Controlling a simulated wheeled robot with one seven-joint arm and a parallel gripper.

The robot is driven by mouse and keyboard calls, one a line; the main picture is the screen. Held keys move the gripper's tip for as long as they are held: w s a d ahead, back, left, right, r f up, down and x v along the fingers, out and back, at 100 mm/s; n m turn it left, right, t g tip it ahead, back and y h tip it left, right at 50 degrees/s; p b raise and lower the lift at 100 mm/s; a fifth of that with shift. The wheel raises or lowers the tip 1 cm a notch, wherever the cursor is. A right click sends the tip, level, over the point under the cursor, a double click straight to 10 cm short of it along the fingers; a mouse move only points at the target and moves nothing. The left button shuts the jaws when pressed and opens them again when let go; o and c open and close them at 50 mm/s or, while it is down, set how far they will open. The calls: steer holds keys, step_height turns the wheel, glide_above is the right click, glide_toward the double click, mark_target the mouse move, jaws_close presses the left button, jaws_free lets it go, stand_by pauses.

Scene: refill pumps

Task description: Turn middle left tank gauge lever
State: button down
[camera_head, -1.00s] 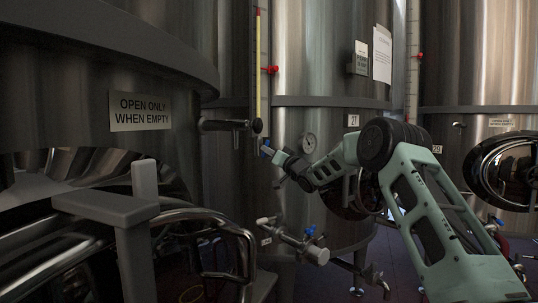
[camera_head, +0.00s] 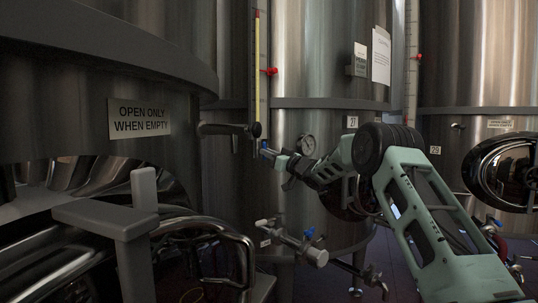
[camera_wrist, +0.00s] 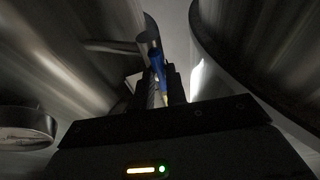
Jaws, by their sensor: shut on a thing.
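The tank gauge (camera_head: 258,70) is a tall yellow sight tube with a red marker, on the front of the middle tank (camera_head: 320,75). Its lever (camera_head: 264,145) is small and blue, at the bottom of the tube. My gripper (camera_head: 270,152) reaches it from the right. In the wrist view, the blue lever (camera_wrist: 157,62) stands between the two dark fingers of my gripper (camera_wrist: 160,80), which are shut on it. The lever's lower end is partly hidden by the fingers.
A horizontal pipe with a black round end (camera_head: 256,130) sits just left of the lever. A dial (camera_head: 307,145) is close above my wrist. A valve with blue and white handles (camera_head: 300,243) hangs below. A large tank (camera_head: 60,110) fills the left.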

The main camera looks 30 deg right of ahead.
steer(key=c, duration=1.4)
jaws_free()
steer(key=shift+c, duration=0.2)
steer(key=b+v, duration=0.1)
steer(key=v, duration=1.6)
steer(key=shift+s+b, duration=0.15)
steer(key=shift+b, duration=0.15)
steer(key=shift+d+f, duration=0.15)
